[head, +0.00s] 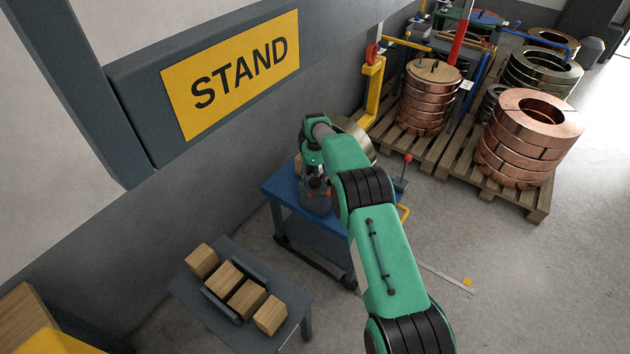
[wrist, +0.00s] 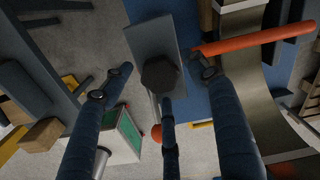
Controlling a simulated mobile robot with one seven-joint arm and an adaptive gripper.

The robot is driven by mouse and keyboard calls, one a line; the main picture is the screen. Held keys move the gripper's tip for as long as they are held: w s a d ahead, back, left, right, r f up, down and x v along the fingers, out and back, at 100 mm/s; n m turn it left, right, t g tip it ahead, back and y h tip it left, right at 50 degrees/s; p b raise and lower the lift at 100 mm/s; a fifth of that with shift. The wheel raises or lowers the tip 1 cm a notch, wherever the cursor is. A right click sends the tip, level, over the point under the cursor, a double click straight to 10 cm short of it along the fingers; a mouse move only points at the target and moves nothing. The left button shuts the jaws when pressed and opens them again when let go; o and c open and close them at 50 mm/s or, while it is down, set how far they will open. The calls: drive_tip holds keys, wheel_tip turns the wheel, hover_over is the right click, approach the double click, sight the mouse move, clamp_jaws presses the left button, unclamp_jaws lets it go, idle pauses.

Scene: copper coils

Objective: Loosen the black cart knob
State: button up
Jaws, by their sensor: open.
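A black, roughly six-sided knob (wrist: 160,76) sits on a grey plate (wrist: 150,36) in the wrist view. My gripper (wrist: 161,70) shows there with its dark blue fingers spread open. One finger is left of the knob, one right of it and one below it in the picture; none clearly touches it. In the head view, my gripper (head: 316,182) hangs over the blue cart (head: 277,190), and my green arm covers part of the cart. I cannot make out the knob in the head view.
A red-tipped lever (head: 407,159) stands at the cart's right side. An orange bar (wrist: 245,40) and a curved metal band (wrist: 250,85) lie right in the wrist view. A small table (head: 185,290) with wooden blocks stands front left. Copper coils (head: 525,150) sit on pallets at right.

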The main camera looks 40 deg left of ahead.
drive_tip(key=shift+f, duration=0.3)
drive_tip(key=c, duration=1.2)
drive_tip(key=shift+o, duration=0.2)
